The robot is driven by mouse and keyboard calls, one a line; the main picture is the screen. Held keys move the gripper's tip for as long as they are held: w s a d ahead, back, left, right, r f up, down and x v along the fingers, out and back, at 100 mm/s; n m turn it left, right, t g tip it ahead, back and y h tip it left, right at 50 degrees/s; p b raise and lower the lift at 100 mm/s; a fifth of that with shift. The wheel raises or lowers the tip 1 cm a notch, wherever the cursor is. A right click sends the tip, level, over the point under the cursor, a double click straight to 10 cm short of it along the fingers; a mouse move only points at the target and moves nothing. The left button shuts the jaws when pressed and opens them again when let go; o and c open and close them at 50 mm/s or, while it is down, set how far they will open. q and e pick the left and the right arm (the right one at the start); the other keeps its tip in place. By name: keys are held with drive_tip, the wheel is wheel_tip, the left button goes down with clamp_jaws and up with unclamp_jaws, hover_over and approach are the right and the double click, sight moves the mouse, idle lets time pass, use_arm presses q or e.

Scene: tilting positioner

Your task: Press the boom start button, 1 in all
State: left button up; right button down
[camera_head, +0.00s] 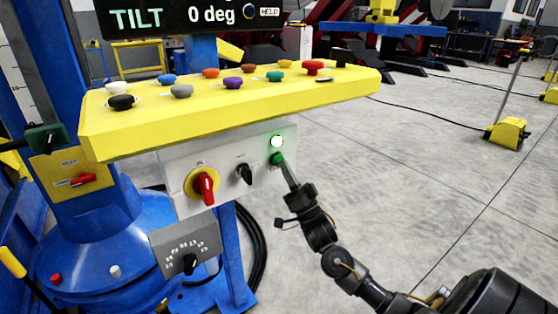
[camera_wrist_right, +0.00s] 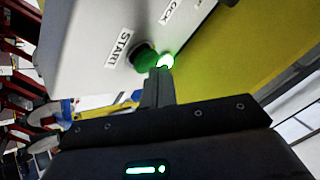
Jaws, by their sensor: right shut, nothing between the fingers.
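The green start button (camera_head: 277,159) is on the front of a light grey box under the yellow panel. A lit lamp (camera_head: 277,141) glows white-green just above it. In the right wrist view the green button (camera_wrist_right: 145,57) sits beside the START label, with the glowing lamp (camera_wrist_right: 166,62) next to it. My right gripper (camera_head: 287,169) is shut and empty, its tips at the button's lower right. In the right wrist view the shut fingers (camera_wrist_right: 159,76) reach up to the button's edge; whether they touch it I cannot tell. My left gripper is out of view.
A red rotary switch (camera_head: 204,187) and a black knob (camera_head: 244,173) are left of the button on the grey box (camera_head: 180,163). The yellow panel (camera_head: 140,142) overhangs with several coloured knobs. A display (camera_head: 180,17) reads TILT 0 deg.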

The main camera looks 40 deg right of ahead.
drive_tip(key=shift+s, duration=0.45)
drive_tip(key=s+p, duration=0.2)
drive_tip(key=s, duration=0.3)
idle(0.3)
idle(0.8)
